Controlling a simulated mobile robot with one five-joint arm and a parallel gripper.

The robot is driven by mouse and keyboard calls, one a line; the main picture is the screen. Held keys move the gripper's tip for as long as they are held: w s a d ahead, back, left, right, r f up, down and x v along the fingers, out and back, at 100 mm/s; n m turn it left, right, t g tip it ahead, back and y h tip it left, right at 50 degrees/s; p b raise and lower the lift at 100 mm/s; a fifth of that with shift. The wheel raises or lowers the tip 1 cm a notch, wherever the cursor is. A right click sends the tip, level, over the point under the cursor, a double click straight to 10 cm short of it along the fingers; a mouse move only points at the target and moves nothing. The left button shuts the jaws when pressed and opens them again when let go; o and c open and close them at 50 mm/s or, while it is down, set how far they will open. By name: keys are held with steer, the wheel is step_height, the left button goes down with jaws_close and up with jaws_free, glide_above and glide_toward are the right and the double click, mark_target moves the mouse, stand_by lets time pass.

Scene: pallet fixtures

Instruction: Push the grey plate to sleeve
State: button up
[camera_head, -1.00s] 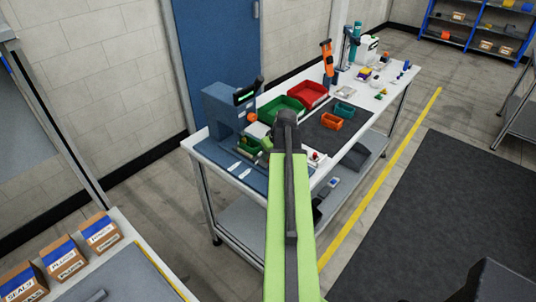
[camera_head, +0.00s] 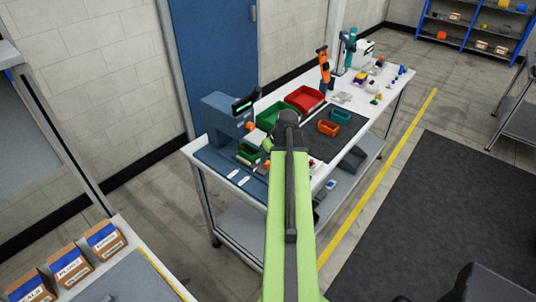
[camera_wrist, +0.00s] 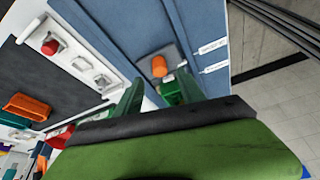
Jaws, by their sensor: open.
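In the wrist view a small grey plate (camera_wrist: 152,58) lies on the blue mat, with an orange round part (camera_wrist: 160,67) at it. A green block (camera_wrist: 172,92) shows just below the orange part, between my fingers. I cannot tell which part is the sleeve. My gripper (camera_wrist: 155,92) is open, its two green fingers apart and pointing toward the plate and green block, with nothing seen held. Whether a finger touches them is unclear. In the head view my arm hides most of the gripper and the plate.
A blue-grey press (camera_head: 225,120) stands at the bench's left end, close to my gripper. A green bin (camera_head: 277,113) and a red bin (camera_head: 304,98) stand behind. Orange (camera_head: 328,128) and teal (camera_head: 341,116) trays lie on a dark mat. White labelled strips (camera_wrist: 214,47) lie on the blue mat.

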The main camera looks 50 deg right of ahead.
steer(key=p+v, duration=0.9)
steer(key=v, duration=0.2)
steer(key=shift+s+r, duration=0.25)
steer(key=shift+r, duration=0.1)
